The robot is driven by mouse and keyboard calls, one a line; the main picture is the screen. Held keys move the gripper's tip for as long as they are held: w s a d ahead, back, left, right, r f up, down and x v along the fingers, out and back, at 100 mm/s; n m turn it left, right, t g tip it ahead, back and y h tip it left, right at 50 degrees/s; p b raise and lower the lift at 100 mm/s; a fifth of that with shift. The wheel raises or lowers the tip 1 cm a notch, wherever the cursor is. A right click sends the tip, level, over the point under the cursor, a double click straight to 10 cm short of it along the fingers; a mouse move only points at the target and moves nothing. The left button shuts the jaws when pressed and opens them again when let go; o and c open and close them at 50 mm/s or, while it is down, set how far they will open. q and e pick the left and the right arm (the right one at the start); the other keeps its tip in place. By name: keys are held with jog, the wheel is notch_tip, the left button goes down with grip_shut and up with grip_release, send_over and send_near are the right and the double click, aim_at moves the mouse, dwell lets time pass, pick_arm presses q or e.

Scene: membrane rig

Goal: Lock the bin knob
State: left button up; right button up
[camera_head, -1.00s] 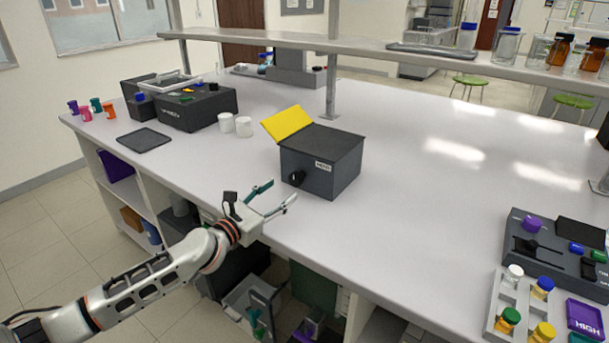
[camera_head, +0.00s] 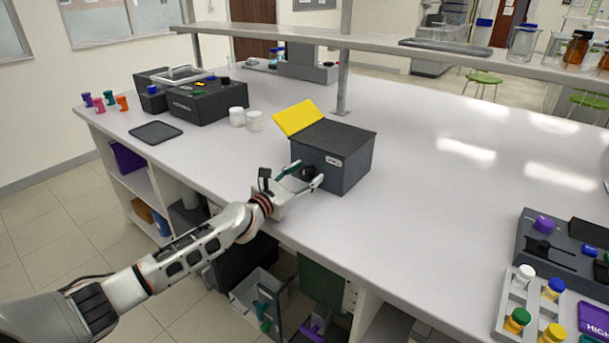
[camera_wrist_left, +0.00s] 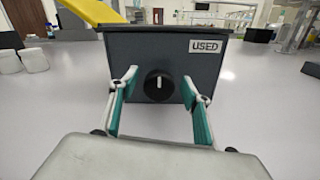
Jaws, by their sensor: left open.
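The bin is a dark grey box (camera_head: 345,165) with a "USED" label and a raised yellow flap (camera_head: 297,117) at its back left. Its black round knob (camera_wrist_left: 158,86) is on the front face, with a white mark that stands about upright in the left wrist view. My left gripper (camera_head: 302,176) is open in front of the bin. Its teal-padded fingers (camera_wrist_left: 158,92) stand to either side of the knob, with gaps on both sides. In the head view the knob (camera_head: 308,172) shows between the fingers. My right gripper is out of view.
White jars (camera_head: 254,121) and a dark flat tray (camera_head: 155,132) lie left of the bin. A vial rack (camera_head: 508,318) and a dark device (camera_head: 560,250) stand at the right. A shelf post (camera_head: 343,85) rises behind the bin. The bench between bin and rack is clear.

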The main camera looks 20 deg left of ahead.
pick_arm(q)
jog(key=c, duration=1.1)
